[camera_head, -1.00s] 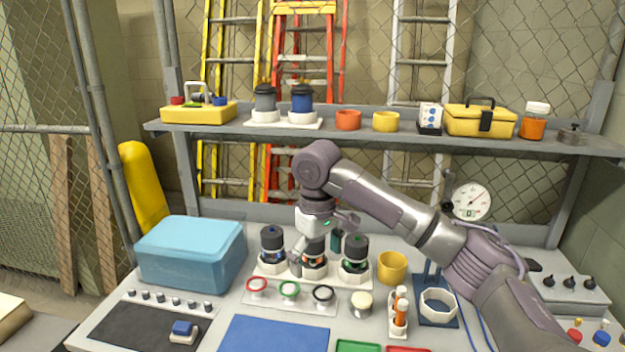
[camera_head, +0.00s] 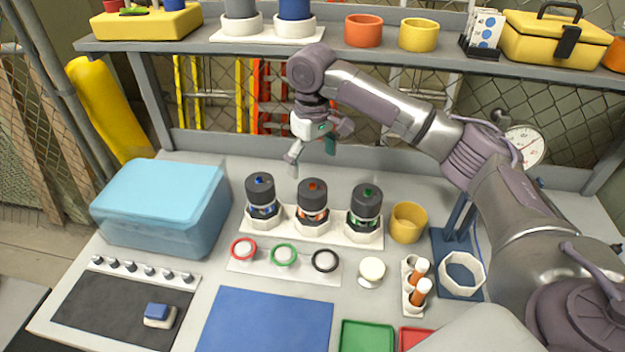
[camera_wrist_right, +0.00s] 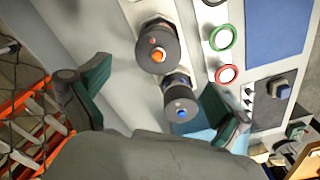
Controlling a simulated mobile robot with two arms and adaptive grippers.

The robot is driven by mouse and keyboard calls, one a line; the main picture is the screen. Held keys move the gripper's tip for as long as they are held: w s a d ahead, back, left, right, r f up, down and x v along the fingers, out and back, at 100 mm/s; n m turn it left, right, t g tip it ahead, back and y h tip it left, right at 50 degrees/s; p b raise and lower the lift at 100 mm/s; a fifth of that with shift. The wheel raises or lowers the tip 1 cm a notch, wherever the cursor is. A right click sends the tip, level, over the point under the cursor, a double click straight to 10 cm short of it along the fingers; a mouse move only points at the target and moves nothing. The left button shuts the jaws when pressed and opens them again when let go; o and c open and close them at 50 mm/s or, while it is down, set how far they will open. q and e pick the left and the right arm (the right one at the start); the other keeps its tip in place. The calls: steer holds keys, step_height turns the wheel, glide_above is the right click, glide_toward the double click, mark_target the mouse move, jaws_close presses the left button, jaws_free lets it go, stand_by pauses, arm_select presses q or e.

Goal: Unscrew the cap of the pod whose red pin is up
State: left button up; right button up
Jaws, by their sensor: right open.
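Three pods with dark caps stand in a white rack (camera_head: 340,233). The left pod (camera_head: 261,195) has a blue pin on top, the middle pod (camera_head: 312,200) an orange-red pin, and the right pod (camera_head: 366,205) a green pin. How far each pin sticks up is too small to tell. My right gripper (camera_head: 311,155) is open and empty, above and behind the middle pod, apart from it. In the right wrist view, the orange-red-pin pod (camera_wrist_right: 158,48) and blue-pin pod (camera_wrist_right: 180,100) show beyond the spread fingers (camera_wrist_right: 155,90). My left gripper is not in view.
Red (camera_head: 243,249), green (camera_head: 284,254) and black rings lie before the rack. A blue box (camera_head: 165,205) is left; a yellow cup (camera_head: 408,222) and octagonal holder (camera_head: 462,275) are right. A shelf (camera_head: 200,45) runs behind. The blue mat (camera_head: 265,320) is clear.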

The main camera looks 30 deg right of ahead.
mark_target(313, 185)
step_height(313, 185, down, 10)
steer(key=shift+w+d+r+p, duration=0.1)
steer(key=shift+r+p, duration=0.1)
steer(key=shift+p, duration=0.5)
steer(key=shift+f, duration=0.3)
steer(key=c, duration=1.1)
